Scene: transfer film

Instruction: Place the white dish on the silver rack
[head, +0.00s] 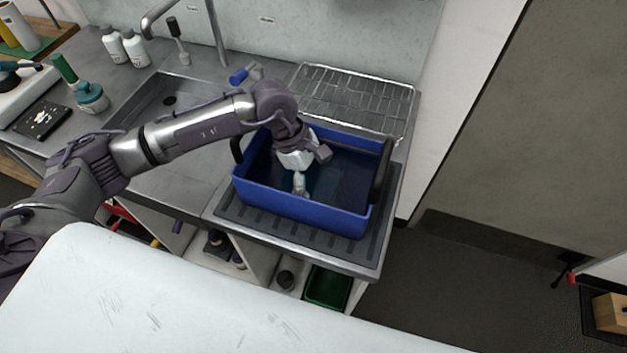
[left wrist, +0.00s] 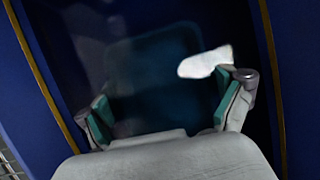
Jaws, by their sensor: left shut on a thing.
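My left gripper (head: 301,190) reaches down into a deep blue bin (head: 300,207) on the right end of the counter. The silver rack (head: 345,97) lies behind the bin and looks empty. My right gripper is not in view.
The bin stands on a dark ridged mat (head: 300,238). Its walls surround the gripper closely. A sink (head: 165,100) with a tap lies to the left. White bottles (head: 136,50) stand at the back left. A blue-ended object (head: 243,74) lies left of the rack.

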